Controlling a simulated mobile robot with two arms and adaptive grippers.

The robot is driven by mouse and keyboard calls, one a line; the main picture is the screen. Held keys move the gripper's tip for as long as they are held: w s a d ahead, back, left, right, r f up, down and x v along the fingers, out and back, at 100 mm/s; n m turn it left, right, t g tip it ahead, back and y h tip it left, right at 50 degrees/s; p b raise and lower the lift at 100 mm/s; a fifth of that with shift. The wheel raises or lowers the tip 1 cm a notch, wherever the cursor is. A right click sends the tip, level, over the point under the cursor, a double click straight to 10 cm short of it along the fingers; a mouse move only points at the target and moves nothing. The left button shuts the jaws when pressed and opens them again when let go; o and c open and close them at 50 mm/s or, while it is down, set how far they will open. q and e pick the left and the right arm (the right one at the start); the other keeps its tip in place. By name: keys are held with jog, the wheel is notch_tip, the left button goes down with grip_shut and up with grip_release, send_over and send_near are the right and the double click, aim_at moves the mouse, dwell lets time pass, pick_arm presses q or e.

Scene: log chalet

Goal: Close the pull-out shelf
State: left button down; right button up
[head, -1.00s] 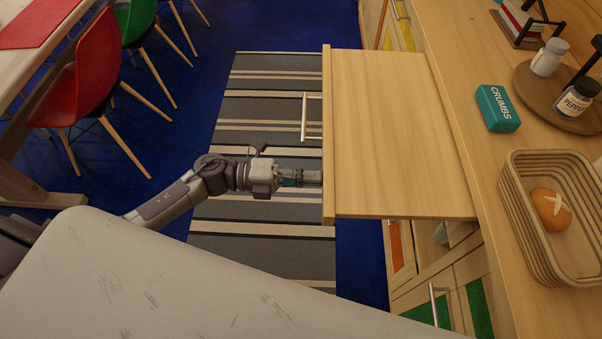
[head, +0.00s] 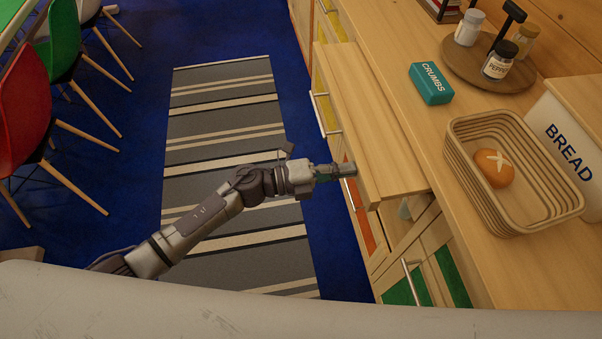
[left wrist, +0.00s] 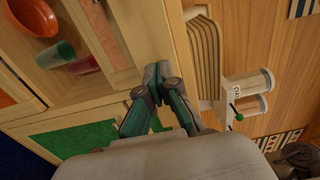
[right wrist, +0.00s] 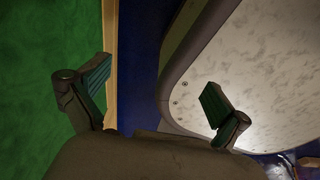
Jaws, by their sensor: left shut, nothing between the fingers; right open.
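The pull-out shelf (head: 378,125) is a pale wooden board on the left side of the counter. It sticks out a short way, with its metal handle (head: 325,114) on the front. My left gripper (head: 352,170) is shut and empty, with its fingertips at the near end of the shelf's front edge. In the left wrist view, the shut fingertips (left wrist: 160,73) meet at the wooden shelf (left wrist: 155,30); I cannot tell whether they press on it. My right gripper (right wrist: 155,92) is open and empty, away from the shelf.
On the counter stand a bread basket (head: 462,150) with a bun, a teal crumbs box (head: 431,84) and a round tray (head: 460,73) with jars. Cabinet doors (head: 410,262) lie below the shelf. A striped rug (head: 225,130) covers clear floor; chairs (head: 22,105) stand left.

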aim_at(409, 158)
pick_arm(q)
jog(key=b+x, duration=0.2)
jog(key=x, duration=1.2)
jog(key=shift+d+f, duration=0.15)
jog(key=shift+d, duration=0.05)
jog(key=shift+w+d, duration=0.15)
jog(key=shift+d, duration=0.15)
jog(key=shift+r, duration=0.35)
